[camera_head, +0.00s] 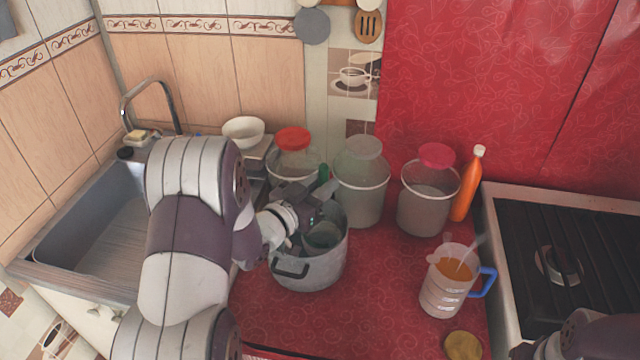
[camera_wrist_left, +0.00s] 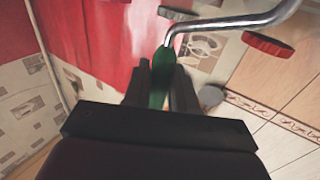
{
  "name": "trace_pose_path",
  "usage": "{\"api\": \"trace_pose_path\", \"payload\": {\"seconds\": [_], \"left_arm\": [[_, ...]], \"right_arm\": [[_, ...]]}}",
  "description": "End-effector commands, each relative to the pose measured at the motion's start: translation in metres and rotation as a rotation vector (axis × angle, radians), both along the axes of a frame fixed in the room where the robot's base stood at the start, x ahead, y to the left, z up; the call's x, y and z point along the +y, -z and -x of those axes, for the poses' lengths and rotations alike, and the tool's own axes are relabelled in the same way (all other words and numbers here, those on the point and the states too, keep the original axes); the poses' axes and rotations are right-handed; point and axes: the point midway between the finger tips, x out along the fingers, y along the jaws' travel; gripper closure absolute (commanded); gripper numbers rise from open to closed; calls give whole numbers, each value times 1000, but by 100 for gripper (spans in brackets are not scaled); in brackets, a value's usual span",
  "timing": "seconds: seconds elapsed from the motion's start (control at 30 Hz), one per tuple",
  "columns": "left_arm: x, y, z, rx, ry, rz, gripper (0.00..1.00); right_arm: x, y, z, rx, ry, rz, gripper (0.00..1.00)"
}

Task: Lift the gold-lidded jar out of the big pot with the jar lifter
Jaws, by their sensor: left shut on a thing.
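The big pot (camera_head: 312,272), grey metal with a dark side handle, stands on the red counter. My left gripper (camera_head: 308,205) is above its mouth, shut on the green handle of the jar lifter (camera_head: 323,173). In the left wrist view the green handle (camera_wrist_left: 160,88) is between my fingers (camera_wrist_left: 170,85), with a bent silver rod running from it to the upper right. A dark greenish round shape shows inside the pot, partly hidden by my gripper; I cannot tell whether it is the gold-lidded jar. My right gripper is out of view.
Clear containers with red (camera_head: 293,138), whitish (camera_head: 365,147) and pink (camera_head: 438,156) lids stand behind. An orange bottle (camera_head: 467,187), a measuring jug (camera_head: 447,282), a gold-coloured disc (camera_head: 462,345) and the stove (camera_head: 575,255) are right. The sink (camera_head: 95,245) is left.

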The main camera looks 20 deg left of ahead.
Motion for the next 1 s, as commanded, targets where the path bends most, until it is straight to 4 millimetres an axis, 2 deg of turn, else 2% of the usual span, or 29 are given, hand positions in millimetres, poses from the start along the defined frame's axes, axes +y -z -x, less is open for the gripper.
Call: {"api": "trace_pose_path", "payload": {"seconds": [0.57,1.0], "left_arm": [[0,-1,1,-2,0,0,100],[0,-13,1,-2,0,0,100]], "right_arm": [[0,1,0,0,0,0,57],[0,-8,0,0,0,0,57]]}}
